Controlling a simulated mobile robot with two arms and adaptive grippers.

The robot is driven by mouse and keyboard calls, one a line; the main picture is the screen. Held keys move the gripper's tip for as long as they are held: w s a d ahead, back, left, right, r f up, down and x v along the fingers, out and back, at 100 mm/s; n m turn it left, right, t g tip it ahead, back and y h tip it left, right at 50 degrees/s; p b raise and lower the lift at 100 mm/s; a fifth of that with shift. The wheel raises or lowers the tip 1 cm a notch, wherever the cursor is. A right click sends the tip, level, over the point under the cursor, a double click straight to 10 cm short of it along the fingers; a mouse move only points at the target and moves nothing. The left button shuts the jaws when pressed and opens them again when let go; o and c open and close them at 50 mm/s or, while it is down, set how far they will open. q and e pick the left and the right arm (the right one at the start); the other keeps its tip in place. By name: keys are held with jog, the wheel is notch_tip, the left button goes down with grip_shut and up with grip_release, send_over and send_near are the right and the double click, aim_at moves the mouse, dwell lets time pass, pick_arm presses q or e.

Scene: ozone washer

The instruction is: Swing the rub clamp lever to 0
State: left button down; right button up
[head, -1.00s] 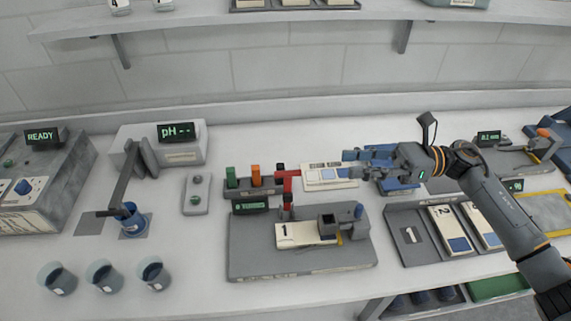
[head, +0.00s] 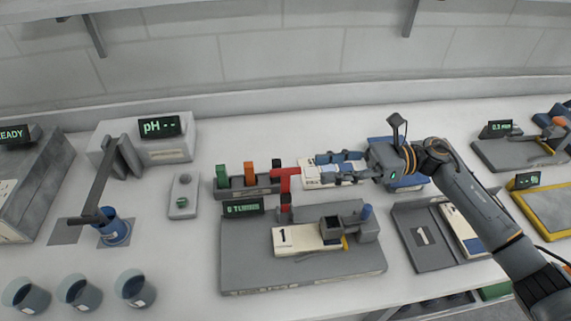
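The rub station is a grey plate (head: 300,275) on the bench with a white card marked 1 (head: 295,240) on it. A red T-shaped handle (head: 286,180) stands behind the card. My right gripper (head: 320,168) is open and empty, its fingers pointing left, right of the red handle and above and behind the clamp in the picture. It appears apart from both. My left gripper is not in view.
A rack of green, orange and black blocks (head: 246,188) stands behind the plate, with a small green-lettered display (head: 242,207) in front. A white card (head: 325,183) lies beneath my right fingers. A grey tray (head: 425,262) is at right. Several cups (head: 78,294) stand at front left.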

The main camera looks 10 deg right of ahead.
aim_at(285, 169)
jog(key=a+p, duration=0.3)
jog(key=a, duration=0.5)
jog(key=shift+w+r+p, duration=0.1)
jog(key=shift+r+p, duration=0.05)
jog(key=shift+p, duration=0.15)
jog(key=shift+a, duration=0.65)
jog(key=shift+f, duration=0.2)
grip_shut()
